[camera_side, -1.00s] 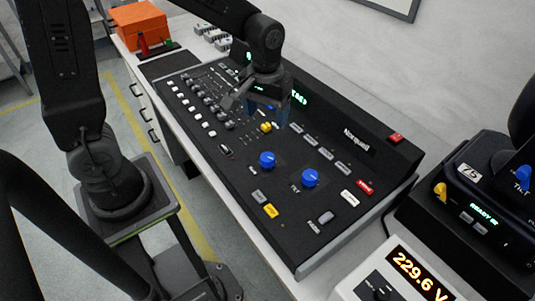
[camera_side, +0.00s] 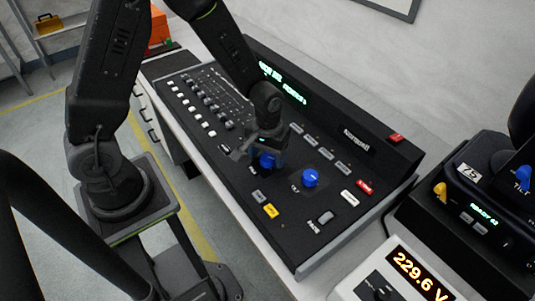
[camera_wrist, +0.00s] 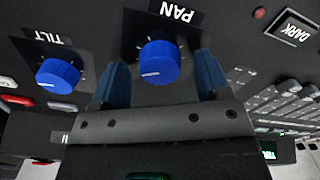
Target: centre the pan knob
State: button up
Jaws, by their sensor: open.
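The blue pan knob (camera_wrist: 158,62) sits on the black console under the upside-down PAN label in the wrist view. Its white pointer line lies toward the left of its face, off the label's direction. My gripper (camera_wrist: 161,66) is open, with one blue finger on each side of the knob in this view and a gap to both. In the side view my gripper (camera_side: 262,150) is right over the pan knob (camera_side: 267,162) and partly hides it. I cannot tell how deep the fingertips reach beside it.
The blue tilt knob (camera_side: 310,178) stands close to the right of the pan knob. A yellow button (camera_side: 271,211) and a grey rocker (camera_side: 325,217) lie nearer the front. Faders and white buttons (camera_side: 208,133) fill the console's left side.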

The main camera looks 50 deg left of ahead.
jog(key=shift+f, duration=0.2)
jog(key=shift+c, duration=0.2)
jog(key=c, duration=0.9)
jog(key=n, duration=1.2)
jog(key=shift+n, duration=0.3)
